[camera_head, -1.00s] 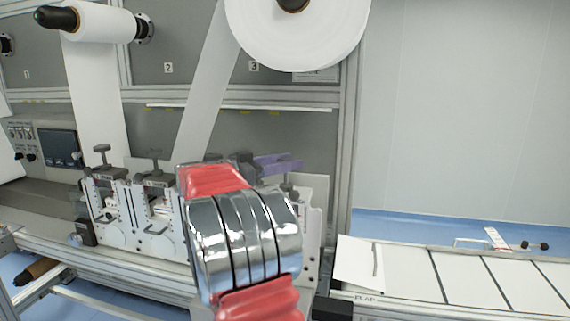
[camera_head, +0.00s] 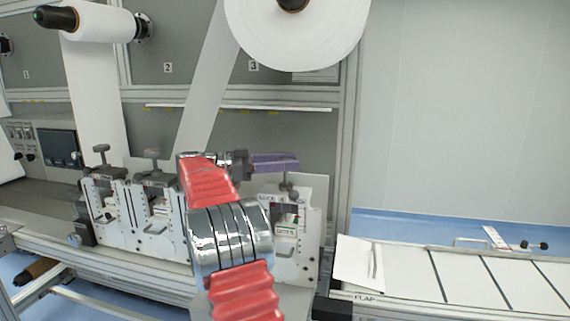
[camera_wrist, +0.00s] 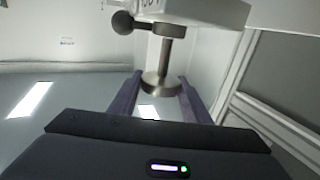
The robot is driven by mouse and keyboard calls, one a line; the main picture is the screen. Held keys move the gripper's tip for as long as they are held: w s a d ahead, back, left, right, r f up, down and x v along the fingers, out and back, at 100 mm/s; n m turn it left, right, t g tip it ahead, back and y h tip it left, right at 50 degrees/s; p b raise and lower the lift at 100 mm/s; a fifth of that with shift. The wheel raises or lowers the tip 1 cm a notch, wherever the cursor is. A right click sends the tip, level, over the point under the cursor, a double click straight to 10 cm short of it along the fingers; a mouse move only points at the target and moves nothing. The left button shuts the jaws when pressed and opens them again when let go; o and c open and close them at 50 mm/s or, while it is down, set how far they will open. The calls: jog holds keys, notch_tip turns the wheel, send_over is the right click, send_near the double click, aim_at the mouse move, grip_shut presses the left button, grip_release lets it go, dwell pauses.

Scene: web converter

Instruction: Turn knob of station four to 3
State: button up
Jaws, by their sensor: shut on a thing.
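The rightmost station, which I take as station four (camera_head: 310,215), is a white block on the machine's front rail. The dial reading cannot be made out.
Two more stations with knobs (camera_head: 101,149) (camera_head: 152,154) stand to the left. My arm hides the space between them and station four. A large white roll (camera_head: 297,45) hangs above. A conveyor (camera_head: 455,280) runs to the right.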

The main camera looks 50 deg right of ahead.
jog(key=shift+s+f, duration=0.1)
jog(key=o, duration=1)
jog(key=shift+o, duration=0.2)
jog(key=shift+r, duration=5.05)
